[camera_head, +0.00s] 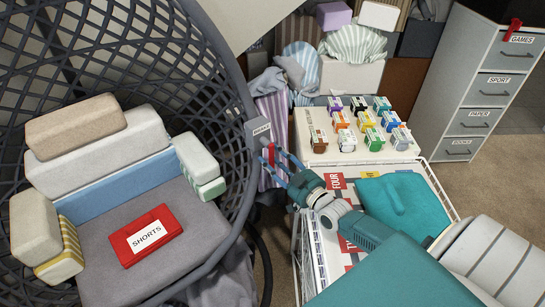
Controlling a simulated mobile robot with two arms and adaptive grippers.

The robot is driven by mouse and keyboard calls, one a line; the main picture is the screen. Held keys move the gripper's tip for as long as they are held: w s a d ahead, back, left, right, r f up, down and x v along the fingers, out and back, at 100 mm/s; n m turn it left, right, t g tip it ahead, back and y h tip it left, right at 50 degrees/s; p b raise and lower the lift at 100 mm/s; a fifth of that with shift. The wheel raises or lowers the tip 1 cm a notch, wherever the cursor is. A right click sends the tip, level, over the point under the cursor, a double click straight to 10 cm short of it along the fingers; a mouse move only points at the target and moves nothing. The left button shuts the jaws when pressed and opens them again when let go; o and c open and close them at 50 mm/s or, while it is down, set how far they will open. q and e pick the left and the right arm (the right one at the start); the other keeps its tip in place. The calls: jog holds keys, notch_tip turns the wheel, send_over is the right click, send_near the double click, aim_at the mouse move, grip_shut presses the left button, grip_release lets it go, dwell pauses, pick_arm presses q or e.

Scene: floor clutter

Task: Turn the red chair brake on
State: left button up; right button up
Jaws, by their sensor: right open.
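The basket chair (225,55) is a dark lattice shell on the left. A small grey box (259,131) with a white label, seemingly reading BRAKE, sits on its right rim. A small red piece (271,153), which looks like the brake lever, hangs just below this box. My right gripper (276,165) has its blue fingers apart at the red piece, reaching in from the lower right. I cannot tell whether the fingers touch it. My left gripper is out of view.
The chair holds cushions (75,125) and a red SHORTS box (145,235). Right of the gripper stand a white wire crate (445,190) and a white stand (312,148) with several small coloured boxes. A grey drawer cabinet (488,85) stands at the back right. Carpet (440,175) shows beside it.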

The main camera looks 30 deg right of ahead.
jog(key=shift+w, duration=0.35)
grip_shut()
jog(key=shift+a+m, duration=0.1)
jog(key=shift+m, duration=0.2)
jog(key=a+m, duration=0.1)
jog(key=m, duration=0.1)
jog(key=a+m, duration=0.1)
jog(key=m, duration=0.1)
jog(key=m+p, duration=0.1)
jog(key=m, duration=0.1)
jog(key=shift+s+a+r+m, duration=0.1)
jog(key=shift+a+r+m, duration=0.25)
jog(key=shift+a+m, duration=0.05)
jog(key=shift+a+r+m+p, duration=0.15)
jog(key=shift+a+r+m, duration=0.3)
jog(key=shift+m, duration=1.3)
jog(key=shift+a+r+m+p, duration=0.1)
jog(key=shift+a+r+m, duration=0.4)
jog(key=shift+m, duration=1.3)
jog(key=shift+a+r+m+p, duration=0.15)
jog(key=shift+r+m, duration=0.6)
jog(key=shift+m, duration=1)
